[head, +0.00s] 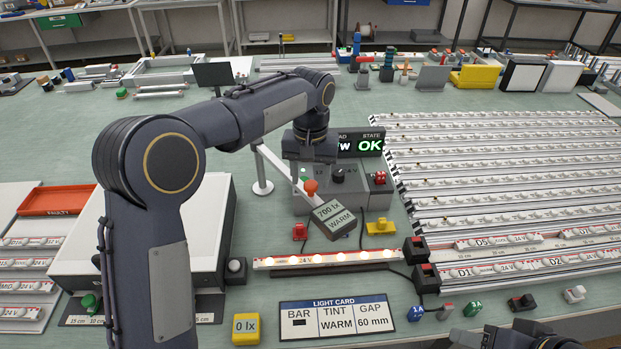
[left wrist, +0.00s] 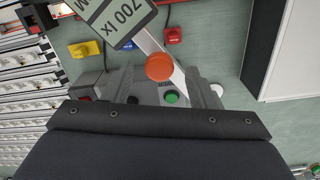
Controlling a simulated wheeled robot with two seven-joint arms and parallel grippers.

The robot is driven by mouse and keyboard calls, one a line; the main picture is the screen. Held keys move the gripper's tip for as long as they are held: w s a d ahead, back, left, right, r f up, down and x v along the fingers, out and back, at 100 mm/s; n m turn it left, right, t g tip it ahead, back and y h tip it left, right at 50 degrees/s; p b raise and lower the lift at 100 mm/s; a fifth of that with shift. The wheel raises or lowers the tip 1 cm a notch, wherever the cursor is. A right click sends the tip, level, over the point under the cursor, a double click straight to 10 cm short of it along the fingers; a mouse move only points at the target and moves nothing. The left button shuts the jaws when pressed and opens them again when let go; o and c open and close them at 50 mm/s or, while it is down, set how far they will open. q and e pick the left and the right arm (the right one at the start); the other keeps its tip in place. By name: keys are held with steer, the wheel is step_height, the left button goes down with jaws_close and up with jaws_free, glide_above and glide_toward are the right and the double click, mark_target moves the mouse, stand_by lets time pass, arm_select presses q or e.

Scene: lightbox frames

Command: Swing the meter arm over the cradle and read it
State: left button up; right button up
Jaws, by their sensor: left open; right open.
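The meter arm is a pale bar (head: 277,163) on a post, with an orange knob (head: 310,187) and a grey meter head (head: 333,217) reading 700 lx WARM. In the head view the meter head appears just behind the lit 24 V light bar (head: 325,259), which lies at the cradle; whether it is above the bar is unclear. My left gripper (head: 308,165) is open above the knob. In the left wrist view the orange knob (left wrist: 160,67) shows between and beyond its fingers, apparently not gripped. My right gripper (head: 530,338) is open, only partly visible at the bottom edge.
A control box (head: 350,192) shows a green OK. The light card (head: 337,318) reads WARM, 60 mm. A yellow 0 lx block (head: 246,328) stands left of it. Racked light bars (head: 500,190) fill the right; a white panel (head: 140,235) and red faulty tray (head: 56,201) are left.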

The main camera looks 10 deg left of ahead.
arm_select(q)
step_height(320, 180, up, 7)
steer(key=shift+f, duration=0.2)
stand_by(0.4)
steer(key=s+a+r+t+h, duration=0.2)
steer(key=s+a, duration=0.8)
steer(key=s, duration=0.4)
steer(key=s+f+t+h, duration=0.1)
steer(key=s+f, duration=0.3)
steer(key=s, duration=0.4)
steer(key=s+f+n+t, duration=0.1)
steer(key=s+f+t, duration=0.1)
steer(key=s+f, duration=0.3)
steer(key=s, duration=0.4)
steer(key=shift+f+t+h, duration=0.25)
steer(key=shift+t+h, duration=0.05)
steer(key=shift+h, duration=0.1)
steer(key=shift+a, duration=0.1)
stand_by(2.9)
